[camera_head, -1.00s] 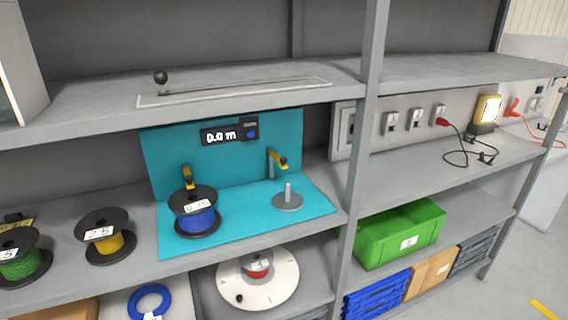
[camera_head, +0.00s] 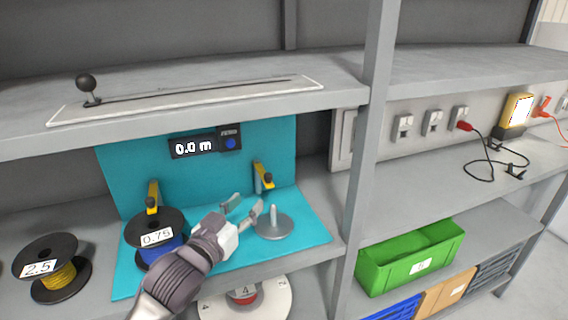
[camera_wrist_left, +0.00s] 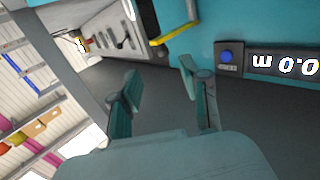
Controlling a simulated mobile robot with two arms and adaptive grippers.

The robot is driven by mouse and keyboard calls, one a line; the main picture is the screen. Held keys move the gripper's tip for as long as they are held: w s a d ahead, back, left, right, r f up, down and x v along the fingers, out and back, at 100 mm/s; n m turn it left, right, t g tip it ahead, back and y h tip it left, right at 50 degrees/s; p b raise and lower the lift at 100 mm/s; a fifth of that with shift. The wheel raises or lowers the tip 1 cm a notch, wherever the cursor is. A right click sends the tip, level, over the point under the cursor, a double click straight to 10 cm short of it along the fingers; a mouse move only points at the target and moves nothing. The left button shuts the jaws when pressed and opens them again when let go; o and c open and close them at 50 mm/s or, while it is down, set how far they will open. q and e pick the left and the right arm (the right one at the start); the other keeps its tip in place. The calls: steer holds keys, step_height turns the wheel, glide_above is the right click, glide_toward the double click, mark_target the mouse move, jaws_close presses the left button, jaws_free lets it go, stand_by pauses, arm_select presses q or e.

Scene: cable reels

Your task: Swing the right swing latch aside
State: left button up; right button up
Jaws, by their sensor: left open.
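The right swing latch (camera_head: 263,175) is a yellow bar with a black knob, tilted on a grey post at the teal back panel. It stands over the bare spindle disc (camera_head: 274,226). In the left wrist view, a yellow bar (camera_wrist_left: 175,33) at the top seems to be this latch. My left gripper (camera_head: 245,204) is open and empty, in front of and below the latch, close to the spindle, and apart from the latch. Its two fingers also show in the left wrist view (camera_wrist_left: 161,78). My right gripper is not in view.
The left latch (camera_head: 152,198) stands over a blue cable reel (camera_head: 156,240), partly behind my left arm. A display (camera_head: 205,143) reads 0.0 m. A shelf with a slotted rail and knob (camera_head: 86,84) is above. A grey upright (camera_head: 367,130) stands right of the teal panel.

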mark_target(266, 177)
arm_select(q)
steer(key=x, duration=0.2)
steer(key=p+x, duration=0.1)
steer(key=x, duration=0.2)
steer(key=r+p+x, duration=0.1)
steer(key=x, duration=0.2)
steer(key=shift+w+d+r, duration=0.1)
steer(key=shift+w, duration=0.05)
steer(key=shift+x, duration=1)
steer(key=shift+w+r, duration=0.1)
steer(key=shift+w, duration=0.2)
steer(key=shift+w+d, duration=0.25)
steer(key=shift+w, duration=0.05)
steer(key=shift+c, duration=0.5)
jaws_close()
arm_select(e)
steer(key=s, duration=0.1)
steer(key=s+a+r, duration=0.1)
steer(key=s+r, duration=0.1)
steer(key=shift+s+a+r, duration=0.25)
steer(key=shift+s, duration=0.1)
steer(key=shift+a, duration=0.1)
